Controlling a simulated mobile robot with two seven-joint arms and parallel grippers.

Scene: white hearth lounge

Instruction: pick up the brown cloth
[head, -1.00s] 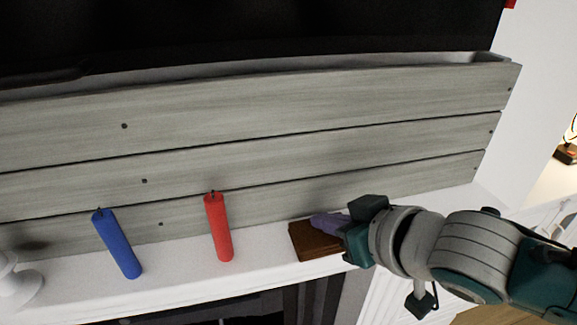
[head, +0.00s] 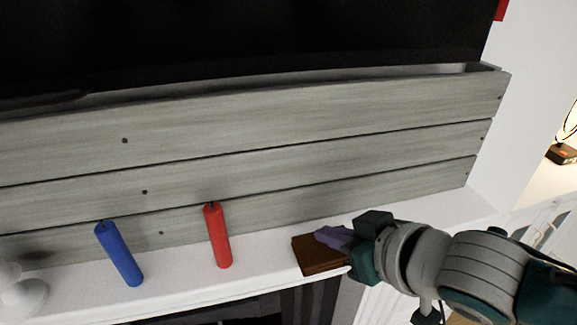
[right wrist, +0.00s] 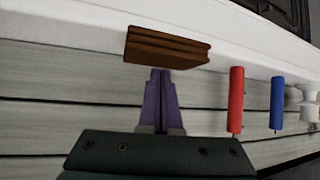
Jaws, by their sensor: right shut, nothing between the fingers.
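The brown cloth (head: 316,264) is a folded, flat block lying on the white mantel shelf, right of the red candle. It also shows in the right wrist view (right wrist: 160,47), with layered edges. My right gripper (head: 320,234) comes in from the right, its purple fingers at the cloth's back side and partly overlapping it in the head view. In the right wrist view the fingers (right wrist: 160,72) are together and empty, with their tips right at the cloth's edge. I cannot tell whether they touch it. My left gripper is not in view.
A red candle (head: 217,236) and a blue candle (head: 119,254) stand on the mantel (head: 184,284) left of the cloth. A white holder (head: 22,294) is at the far left. Grey wooden planks (head: 250,155) rise behind, below a black screen (head: 250,40).

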